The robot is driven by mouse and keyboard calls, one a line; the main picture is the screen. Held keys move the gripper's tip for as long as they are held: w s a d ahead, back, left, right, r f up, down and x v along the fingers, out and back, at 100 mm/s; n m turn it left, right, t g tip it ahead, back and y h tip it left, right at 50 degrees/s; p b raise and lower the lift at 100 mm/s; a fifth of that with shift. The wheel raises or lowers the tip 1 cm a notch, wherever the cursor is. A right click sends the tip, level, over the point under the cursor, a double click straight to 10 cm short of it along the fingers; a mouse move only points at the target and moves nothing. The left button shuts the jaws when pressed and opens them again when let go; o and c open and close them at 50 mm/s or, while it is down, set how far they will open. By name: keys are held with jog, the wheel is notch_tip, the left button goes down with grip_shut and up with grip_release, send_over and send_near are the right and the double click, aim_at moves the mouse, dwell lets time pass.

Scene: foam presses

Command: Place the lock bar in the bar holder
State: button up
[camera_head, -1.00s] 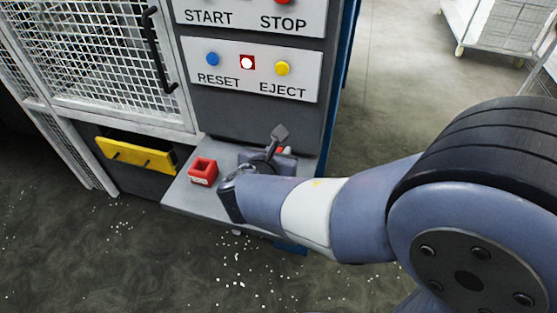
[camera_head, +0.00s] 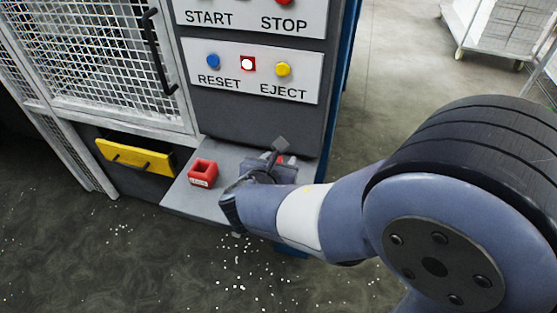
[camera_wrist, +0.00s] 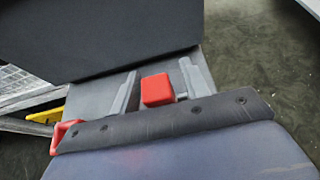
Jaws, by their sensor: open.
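A red block-shaped piece, which looks like part of the lock bar (camera_wrist: 157,90), stands on the grey shelf between my gripper's two fingers in the wrist view. My gripper (camera_wrist: 160,86) is open, with a finger on either side of the piece. The red bar holder (camera_head: 203,173), a small box with an open top, sits on the shelf to the left. Its edge shows at the left in the wrist view (camera_wrist: 62,134).
The shelf (camera_head: 185,201) juts from the press below a panel with RESET and EJECT buttons (camera_head: 283,69). A red-framed lamp (camera_head: 248,64) is lit. A yellow drawer front (camera_head: 135,157) and mesh door (camera_head: 95,60) are at left.

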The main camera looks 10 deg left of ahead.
jog(key=shift+r, duration=0.25)
jog(key=v, duration=1.2)
jog(key=shift+a, duration=0.1)
dwell(1.5)
